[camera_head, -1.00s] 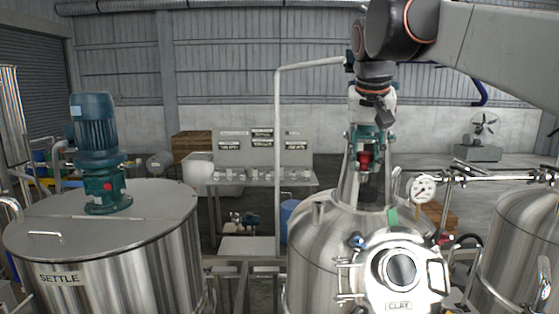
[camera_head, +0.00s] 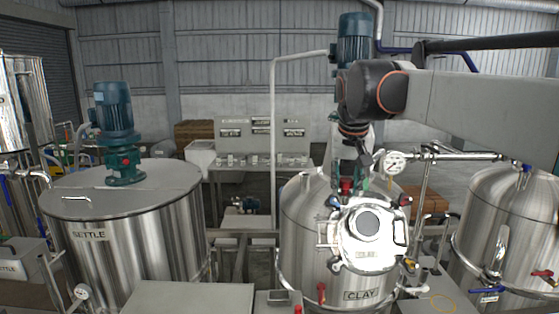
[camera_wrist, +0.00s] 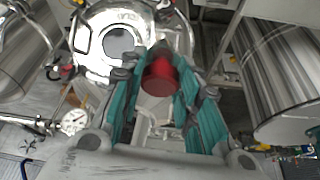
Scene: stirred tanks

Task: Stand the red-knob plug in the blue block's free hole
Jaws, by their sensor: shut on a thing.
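My gripper (camera_head: 348,188) hangs fingers down in front of the CLAY tank, just above its round white hatch in the head view. Its teal fingers (camera_wrist: 160,98) are shut on the red-knob plug; the round red knob (camera_wrist: 160,76) shows between them in the wrist view. The knob also shows as a small red spot in the head view (camera_head: 346,185). The plug's lower part is hidden. I cannot make out the blue block or its free hole in either view.
The CLAY tank (camera_head: 305,240) with its hatch (camera_head: 368,228) stands close below my gripper. A pressure gauge (camera_head: 394,162) and piping are to the right. The SETTLE tank (camera_head: 130,235) is at left. A flat grey top (camera_head: 190,299) lies clear in front.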

